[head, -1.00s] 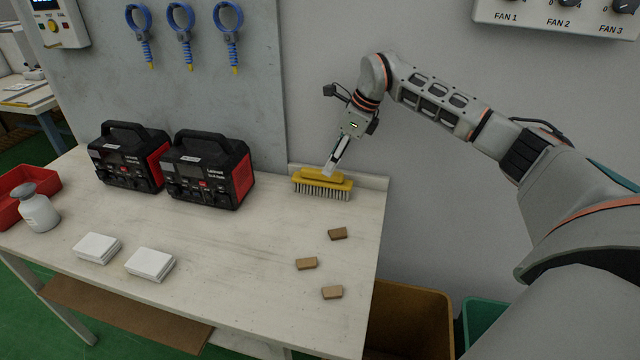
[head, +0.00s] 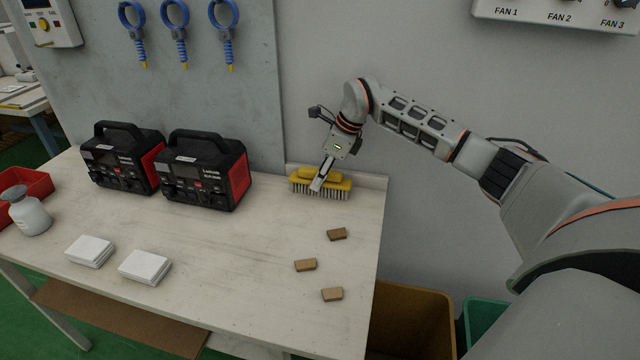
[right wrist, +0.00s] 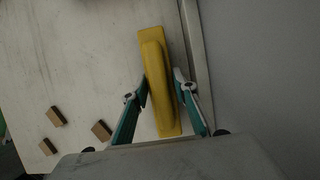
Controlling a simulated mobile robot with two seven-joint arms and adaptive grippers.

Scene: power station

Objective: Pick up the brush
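The yellow brush (head: 337,184) stands bristles down at the back right corner of the table, by the low back ledge. My right gripper (head: 317,188) is lowered onto it from above. In the right wrist view the brush (right wrist: 156,70) lies between the two fingers of the right gripper (right wrist: 161,85). One finger is on each side of the yellow handle. The fingers are spread, and the left one looks close to the brush; whether either touches cannot be told. My left gripper is not in view.
Two black and red power units (head: 205,170) stand left of the brush. Several small brown blocks (head: 305,265) lie in front of it. White stacks (head: 145,267), a white bottle (head: 29,212) and a red bin (head: 38,182) are at left. The wall is close behind.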

